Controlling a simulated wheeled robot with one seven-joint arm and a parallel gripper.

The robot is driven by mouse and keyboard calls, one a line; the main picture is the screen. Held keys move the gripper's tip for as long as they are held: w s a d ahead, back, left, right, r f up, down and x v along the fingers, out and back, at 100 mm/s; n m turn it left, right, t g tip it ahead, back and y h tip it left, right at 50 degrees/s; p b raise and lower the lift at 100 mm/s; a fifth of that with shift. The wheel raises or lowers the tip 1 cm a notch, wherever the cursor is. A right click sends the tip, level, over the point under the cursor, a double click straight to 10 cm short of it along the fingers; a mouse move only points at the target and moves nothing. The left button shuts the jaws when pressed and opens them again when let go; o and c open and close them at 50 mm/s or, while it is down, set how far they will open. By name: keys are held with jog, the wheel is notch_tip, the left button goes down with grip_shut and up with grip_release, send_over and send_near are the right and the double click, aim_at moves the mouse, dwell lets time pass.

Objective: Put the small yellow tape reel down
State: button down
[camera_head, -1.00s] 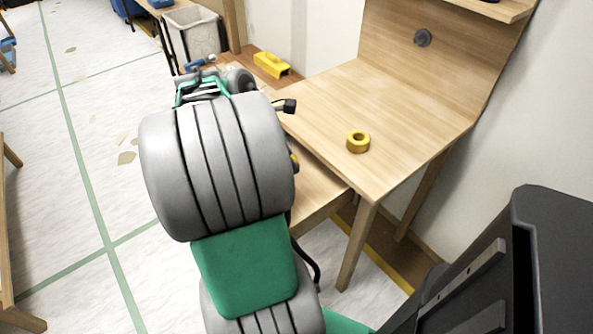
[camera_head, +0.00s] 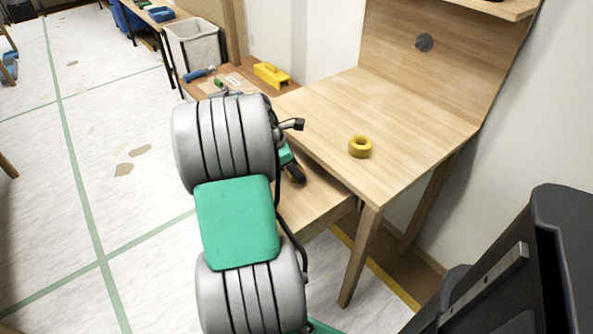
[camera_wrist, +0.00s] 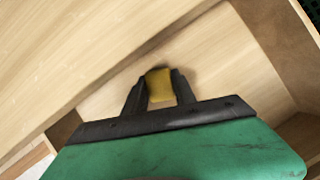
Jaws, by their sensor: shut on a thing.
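A small yellow tape reel (camera_wrist: 159,86) is between the two dark fingers of my gripper (camera_wrist: 159,88) in the wrist view. The fingers are shut on it, and pale wood lies behind it. I cannot tell how far the reel is from that wood.
A yellow tool (camera_head: 271,74) lies on a low wooden surface behind the table, near a blue-handled tool (camera_head: 199,74). A grey bin (camera_head: 196,45) stands at the back. A lower wooden shelf (camera_head: 315,203) adjoins the table. Most of the tabletop is clear.

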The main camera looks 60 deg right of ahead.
jog(key=c, duration=1)
grip_release()
jog(key=p+v, duration=0.4)
jog(key=v, duration=0.7)
jog(key=w+a+r+m+t, duration=0.1)
jog(key=w+a+r+t, duration=0.1)
jog(key=w+a, duration=0.45)
jog(key=w+a+m+t, duration=0.25)
jog(key=w+a, duration=0.25)
jog(key=a, duration=0.9)
jog(key=s+a+f+m+y, duration=0.1)
jog(key=a, duration=0.6)
jog(key=s+a+f+m+t+y, duration=0.1)
jog(key=a+m, duration=0.1)
jog(key=a, duration=0.5)
jog(key=s+a+f+m+t+y, duration=0.1)
jog(key=a, duration=0.6)
jog(key=shift+s+a+f+m, duration=0.1)
jog(key=shift+a+f+m, duration=0.05)
jog(key=shift+f+m, duration=0.15)
